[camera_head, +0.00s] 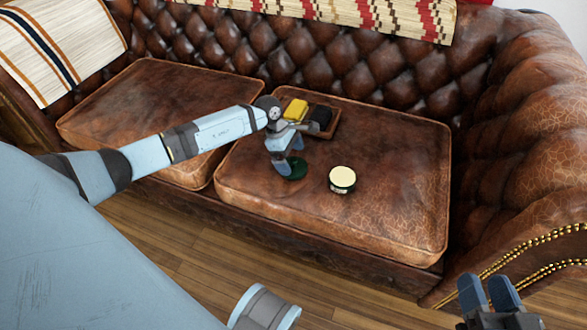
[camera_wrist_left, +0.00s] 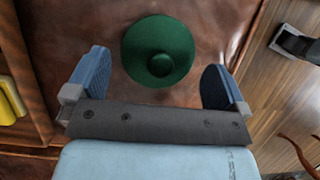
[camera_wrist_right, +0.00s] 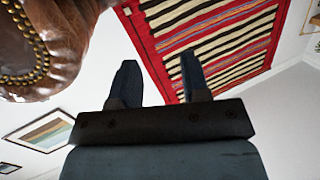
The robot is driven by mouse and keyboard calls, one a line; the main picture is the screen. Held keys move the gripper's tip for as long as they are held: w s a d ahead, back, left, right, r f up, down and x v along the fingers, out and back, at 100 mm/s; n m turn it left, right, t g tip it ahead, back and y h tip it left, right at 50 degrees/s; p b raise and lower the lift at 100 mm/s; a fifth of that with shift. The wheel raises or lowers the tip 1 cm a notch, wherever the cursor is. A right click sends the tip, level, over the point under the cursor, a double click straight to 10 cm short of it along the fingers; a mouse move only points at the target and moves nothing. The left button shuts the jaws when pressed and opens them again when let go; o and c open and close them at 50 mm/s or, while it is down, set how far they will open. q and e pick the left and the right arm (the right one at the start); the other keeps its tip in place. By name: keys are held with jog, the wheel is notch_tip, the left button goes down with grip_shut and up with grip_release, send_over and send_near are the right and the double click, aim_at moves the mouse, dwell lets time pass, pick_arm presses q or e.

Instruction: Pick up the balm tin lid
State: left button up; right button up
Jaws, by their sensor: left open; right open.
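The balm tin lid is a round dark green disc with a knob in its middle. In the left wrist view the lid (camera_wrist_left: 160,48) lies on the brown leather, between and just beyond my open left fingers (camera_wrist_left: 155,85). In the head view the lid (camera_head: 295,170) is on the right seat cushion, partly hidden by my left gripper (camera_head: 285,168), which points down at it. The open balm tin (camera_head: 342,180), green with a cream top, stands to the lid's right. My right gripper (camera_head: 488,295) is open and empty at the lower right, away from the sofa seat.
A brown tray (camera_head: 322,131) behind the lid holds a yellow block (camera_head: 295,110) and a black brush-like item (camera_head: 320,117). The tray edge and yellow block show left in the left wrist view. The front and right of the cushion (camera_head: 390,215) are clear.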

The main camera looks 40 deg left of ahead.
aim_at(299, 167)
pick_arm(q)
jog(key=x, duration=0.2)
jog(key=shift+f, duration=0.3)
jog(key=shift+r, duration=0.1)
pick_arm(e)
jog(key=shift+w+d+n, duration=0.2)
jog(key=shift+w+n, duration=0.1)
jog(key=shift+n, duration=0.1)
pick_arm(q)
jog(key=c, duration=0.6)
jog(key=shift+o, duration=0.2)
